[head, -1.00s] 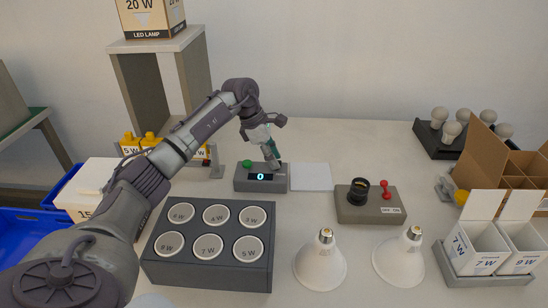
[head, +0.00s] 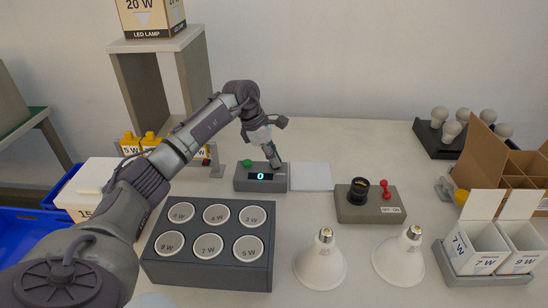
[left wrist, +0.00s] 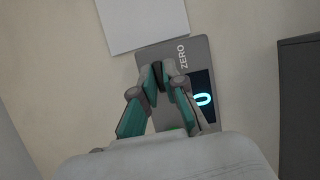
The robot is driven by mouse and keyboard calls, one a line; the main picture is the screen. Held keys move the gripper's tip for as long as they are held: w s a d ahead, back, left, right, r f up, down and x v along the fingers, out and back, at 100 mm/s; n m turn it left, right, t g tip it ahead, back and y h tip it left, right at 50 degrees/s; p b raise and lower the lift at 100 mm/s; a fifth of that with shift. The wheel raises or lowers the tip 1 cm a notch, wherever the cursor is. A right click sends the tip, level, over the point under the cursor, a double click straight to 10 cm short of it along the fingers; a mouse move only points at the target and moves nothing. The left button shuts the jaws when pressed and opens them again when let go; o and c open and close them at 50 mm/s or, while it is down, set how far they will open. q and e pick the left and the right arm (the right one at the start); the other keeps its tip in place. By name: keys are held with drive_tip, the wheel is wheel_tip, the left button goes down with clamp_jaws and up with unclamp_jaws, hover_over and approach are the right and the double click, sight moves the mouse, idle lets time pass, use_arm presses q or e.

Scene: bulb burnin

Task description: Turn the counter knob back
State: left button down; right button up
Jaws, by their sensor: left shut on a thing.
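The counter (head: 262,183) is a grey box on the table with a lit display (head: 261,176) reading 0 and a green button (head: 247,163). It also shows in the left wrist view (left wrist: 178,55), with the word ZERO beside my fingers. My left gripper (head: 276,164) points down onto the right part of the counter's top. In the left wrist view its fingertips (left wrist: 158,74) are close together over the counter, shut on the knob. The knob itself is mostly hidden by the fingers. My right gripper is not in view.
A white pad (head: 311,177) lies right of the counter. A socket box (head: 370,211) with a red lever stands further right. A dark block with several round wattage-marked discs (head: 207,270) stands in front. Two white bulbs (head: 320,266) (head: 399,260) stand front right.

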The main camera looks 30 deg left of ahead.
use_arm(q)
drive_tip(key=n+t+y+p, duration=0.1)
drive_tip(key=n, duration=0.4)
drive_tip(key=shift+s+r, duration=0.1)
drive_tip(key=n+y, duration=0.1)
drive_tip(key=n, duration=0.1)
drive_tip(key=n+t+y, duration=0.1)
drive_tip(key=n, duration=0.1)
drive_tip(key=shift+d+n+p, duration=0.15)
drive_tip(key=shift+n+p, duration=0.25)
drive_tip(key=n+y, duration=0.1)
drive_tip(key=n, duration=0.2)
drive_tip(key=shift+d, duration=0.1)
drive_tip(key=n+y+b, duration=0.1)
drive_tip(key=n, duration=0.3)
drive_tip(key=shift+n+y, duration=0.3)
drive_tip(key=shift+y, duration=0.1)
drive_tip(key=shift+n, duration=0.3)
drive_tip(key=shift+g, duration=0.3)
drive_tip(key=c, duration=1.2)
unclamp_jaws()
drive_tip(key=shift+c, duration=0.2)
